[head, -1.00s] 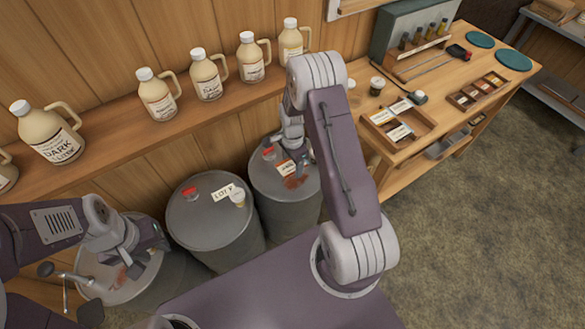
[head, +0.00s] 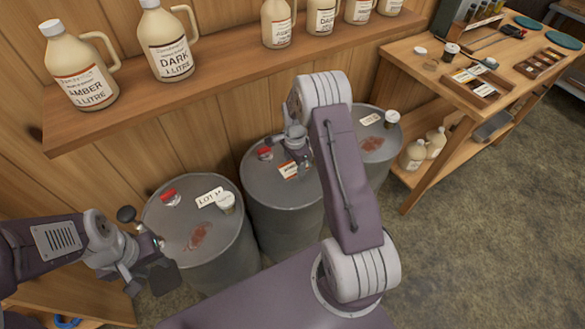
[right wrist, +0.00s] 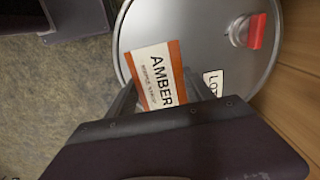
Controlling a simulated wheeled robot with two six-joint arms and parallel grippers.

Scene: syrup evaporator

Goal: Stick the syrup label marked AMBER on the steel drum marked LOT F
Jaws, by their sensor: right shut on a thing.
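The AMBER label (right wrist: 158,72), white with orange edges, is held in my right gripper (right wrist: 152,100). In the head view the label (head: 288,171) shows over the top of the middle steel drum (head: 258,180). I cannot tell whether it touches the lid. In the right wrist view this drum (right wrist: 205,25) has a tag (right wrist: 212,84) of which only "LO" reads; the rest is hidden. My left gripper (head: 150,262) hangs at the front edge of the left drum (head: 165,215); its jaw opening is unclear.
The left drum has a LOT tag (head: 209,197), a pale cap and a brown smear. The right drum (head: 350,122) also has a tag and smear. A wall shelf (head: 215,92) with jugs runs behind the drums. A workbench (head: 425,65) stands at the right.

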